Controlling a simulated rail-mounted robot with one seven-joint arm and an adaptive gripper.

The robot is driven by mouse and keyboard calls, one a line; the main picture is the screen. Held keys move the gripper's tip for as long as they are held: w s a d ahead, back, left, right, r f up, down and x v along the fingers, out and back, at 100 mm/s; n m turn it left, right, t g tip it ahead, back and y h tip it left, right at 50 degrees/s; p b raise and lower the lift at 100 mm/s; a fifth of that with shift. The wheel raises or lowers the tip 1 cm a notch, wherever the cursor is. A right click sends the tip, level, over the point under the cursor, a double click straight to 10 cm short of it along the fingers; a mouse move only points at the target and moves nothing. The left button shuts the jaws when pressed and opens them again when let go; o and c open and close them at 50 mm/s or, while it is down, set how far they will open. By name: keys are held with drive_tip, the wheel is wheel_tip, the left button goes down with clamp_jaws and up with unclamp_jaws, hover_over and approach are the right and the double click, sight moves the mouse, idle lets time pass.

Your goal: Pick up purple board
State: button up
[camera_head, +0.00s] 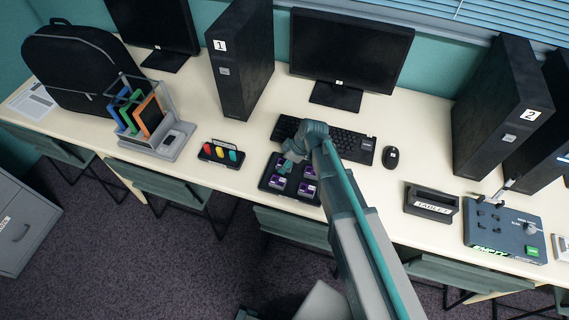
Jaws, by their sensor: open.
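Several small purple boards sit in a black tray (292,198) on the table, in front of the keyboard. One purple board (278,183) is at the tray's front left, another purple board (306,189) at its front right, and a third purple board (309,172) behind that one. My gripper (288,163) is open over the back left part of the tray, close to the boards. It hides that part of the tray, and I cannot tell whether it touches anything. My arm covers the area just right of the tray.
A black keyboard (347,143) lies behind the tray, with a mouse (391,156) to its right. A small holder with coloured pieces (221,152) stands left. A black labelled box (431,201) and a control panel (505,232) stand right. Computer tower 1 (240,62) and a monitor (348,50) stand behind.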

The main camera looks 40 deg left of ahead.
drive_tip(key=c, duration=0.9)
drive_tip(key=shift+o, duration=0.2)
drive_tip(key=shift+r, duration=0.15)
